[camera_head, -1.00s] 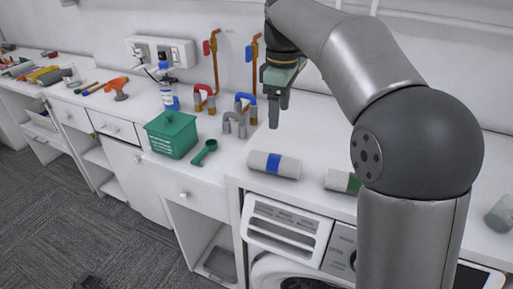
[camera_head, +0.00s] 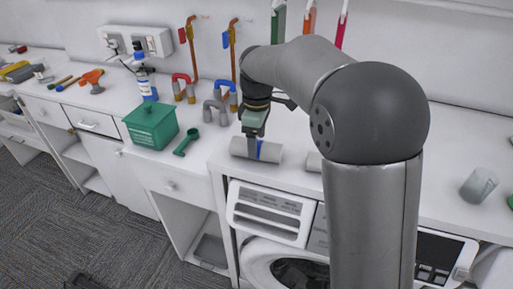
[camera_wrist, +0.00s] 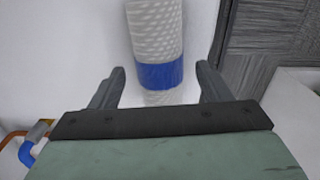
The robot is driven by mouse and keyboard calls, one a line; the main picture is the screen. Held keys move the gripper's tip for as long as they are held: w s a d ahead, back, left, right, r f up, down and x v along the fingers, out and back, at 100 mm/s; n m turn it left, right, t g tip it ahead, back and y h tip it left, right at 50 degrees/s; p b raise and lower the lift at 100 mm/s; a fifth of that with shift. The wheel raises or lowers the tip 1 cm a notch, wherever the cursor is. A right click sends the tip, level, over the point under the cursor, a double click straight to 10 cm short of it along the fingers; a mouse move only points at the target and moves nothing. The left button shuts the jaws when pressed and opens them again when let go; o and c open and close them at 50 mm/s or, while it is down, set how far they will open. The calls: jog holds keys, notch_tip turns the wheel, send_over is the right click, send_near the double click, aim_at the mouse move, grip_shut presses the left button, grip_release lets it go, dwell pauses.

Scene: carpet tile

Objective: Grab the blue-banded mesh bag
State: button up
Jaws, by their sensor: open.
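The blue-banded mesh bag (camera_head: 268,152) is a pale roll with a blue band, lying on the white counter near its front edge. In the wrist view the bag (camera_wrist: 155,35) shows its white mesh texture, with the blue band between my fingers in the picture. My gripper (camera_head: 254,143) is directly over the bag in the head view and hides part of it. In the wrist view my gripper (camera_wrist: 160,82) is open, with one finger on each side of the bag and gaps on both sides. Whether the fingertips reach down beside it I cannot tell.
A green basket (camera_head: 151,127) and a green scoop (camera_head: 186,142) lie to the left on the counter. Grey, red and blue pipe bends (camera_head: 215,112) stand behind. Another roll (camera_head: 313,161) is partly hidden by my arm. A grey cup (camera_head: 478,186) stands at right.

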jog(key=shift+f, duration=1.65)
jog(key=c, duration=1.1)
jog(key=shift+o, duration=0.2)
jog(key=shift+r, duration=0.1)
